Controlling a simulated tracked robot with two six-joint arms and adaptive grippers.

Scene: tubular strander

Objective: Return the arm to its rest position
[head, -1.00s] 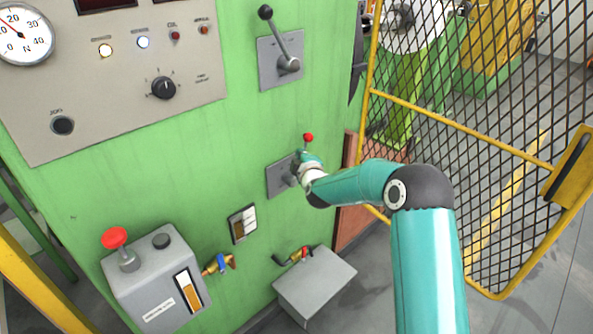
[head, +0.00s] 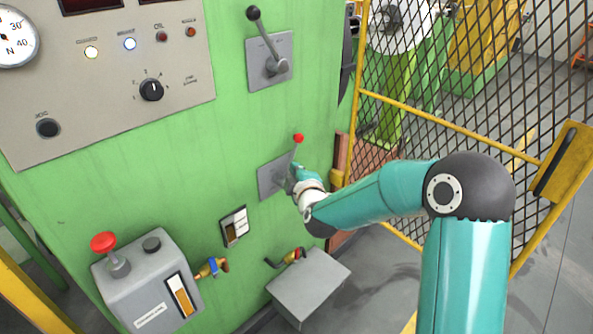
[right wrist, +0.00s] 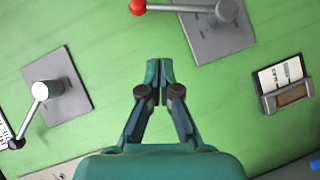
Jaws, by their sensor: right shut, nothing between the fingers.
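My right arm (head: 375,198) reaches in from the lower right, with its elbow bent, toward the green machine front. Its gripper (head: 296,170) is beside the red-knobbed lever (head: 298,139) and partly covers that lever's grey plate in the head view. In the right wrist view the two fingers (right wrist: 160,70) are together and empty, with green panel behind them. There the red knob (right wrist: 138,6) and its plate (right wrist: 222,38) lie beyond the fingertips, and I see a gap between fingers and lever. My left gripper is not in view.
A black-knobbed lever (head: 266,45) is above; it also shows in the right wrist view (right wrist: 40,92). A grey box with a red mushroom button (head: 104,242) and a grey box (head: 310,285) are below. A yellow-framed mesh gate (head: 450,110) stands close to my arm's right.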

